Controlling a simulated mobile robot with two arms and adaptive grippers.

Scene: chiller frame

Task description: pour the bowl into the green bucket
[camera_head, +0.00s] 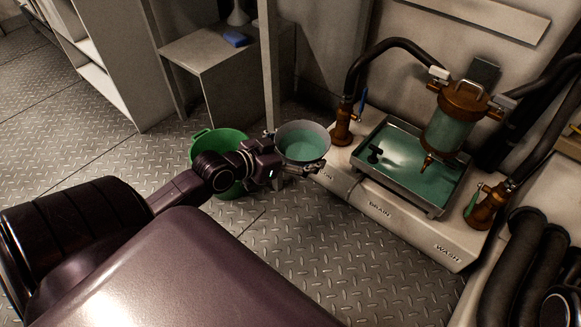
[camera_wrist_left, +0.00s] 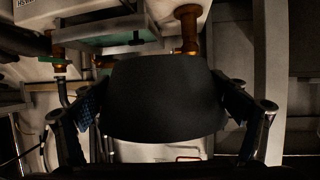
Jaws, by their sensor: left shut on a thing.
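The grey bowl (camera_head: 302,128) holds green liquid and looks roughly level in the head view, to the right of the bucket. My left gripper (camera_head: 291,153) is shut on the bowl, with a finger at either side of it. In the left wrist view a dark rounded shape, seemingly the bowl (camera_wrist_left: 165,98), fills the space between the fingers. The green bucket (camera_head: 222,137) stands on the floor, and my left wrist covers part of it. The bucket's contents cannot be made out. My right gripper is not in view.
A chiller unit with a sink tray (camera_head: 430,195) and brown valves (camera_head: 341,123) stands right of the bowl. A thin post (camera_head: 269,70) rises behind the bowl. A grey cabinet (camera_head: 213,55) carries a blue item (camera_head: 235,39). The metal floor (camera_head: 290,250) in front is clear.

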